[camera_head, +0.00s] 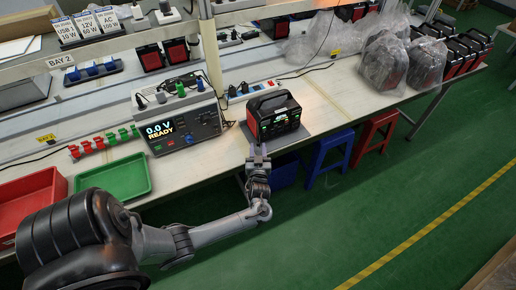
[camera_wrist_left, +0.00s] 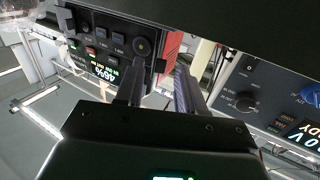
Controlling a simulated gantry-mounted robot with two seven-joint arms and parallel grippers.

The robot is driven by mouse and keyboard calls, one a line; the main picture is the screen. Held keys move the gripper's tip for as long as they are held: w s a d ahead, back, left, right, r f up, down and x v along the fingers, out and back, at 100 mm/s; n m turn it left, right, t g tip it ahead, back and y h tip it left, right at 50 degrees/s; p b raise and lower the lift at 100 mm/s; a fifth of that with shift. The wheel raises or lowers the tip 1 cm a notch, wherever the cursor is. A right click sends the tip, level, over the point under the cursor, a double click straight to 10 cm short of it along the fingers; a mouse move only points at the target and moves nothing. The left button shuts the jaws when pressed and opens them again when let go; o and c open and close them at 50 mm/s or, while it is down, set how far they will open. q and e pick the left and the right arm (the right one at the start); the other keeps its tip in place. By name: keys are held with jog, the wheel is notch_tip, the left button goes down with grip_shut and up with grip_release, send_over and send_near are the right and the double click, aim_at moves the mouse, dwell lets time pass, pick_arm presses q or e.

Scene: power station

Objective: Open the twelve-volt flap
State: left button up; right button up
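The power station (camera_head: 273,118), a black and red box with a carry handle, stands on a grey mat at the bench's front edge. Its front face, with a lit display and several small buttons or covers, also shows in the left wrist view (camera_wrist_left: 112,54). A round dark cover (camera_wrist_left: 142,46), possibly the twelve-volt flap, is on that face near the red side; its label is unreadable. My left gripper (camera_head: 258,152) is close in front of the station. In the wrist view its fingers (camera_wrist_left: 158,88) are apart with nothing between them; contact with the face is unclear. My right gripper is out of view.
A tester (camera_head: 182,122) reading "0.0 V READY" stands left of the station. A green tray (camera_head: 112,179) and a red tray (camera_head: 36,203) lie at the bench's left. Bagged units (camera_head: 385,62) stand right. Blue (camera_head: 329,147) and red (camera_head: 378,122) stools are below the bench edge.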

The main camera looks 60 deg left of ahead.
pick_arm(q)
jog(key=shift+w+a, duration=0.3)
jog(key=shift+a, duration=0.2)
jog(key=shift+c, duration=0.4)
grip_shut()
jog(key=shift+s+a+r+m+t+h+p, duration=0.2)
jog(key=shift+s+m+t+h+p, duration=0.3)
jog(key=shift+t+p, duration=0.35)
jog(key=shift+a+f+m+t+h+p, duration=0.1)
jog(key=shift+a+m+t+h+p, duration=0.1)
jog(key=shift+m+t+h, duration=0.2)
jog(key=shift+a+m+t+h+p, duration=0.1)
jog(key=shift+m+t+h+p, duration=0.1)
jog(key=shift+m+t+h, duration=0.15)
jog(key=shift+m+t, duration=0.25)
jog(key=shift+t, duration=0.05)
jog(key=shift+f, duration=0.1)
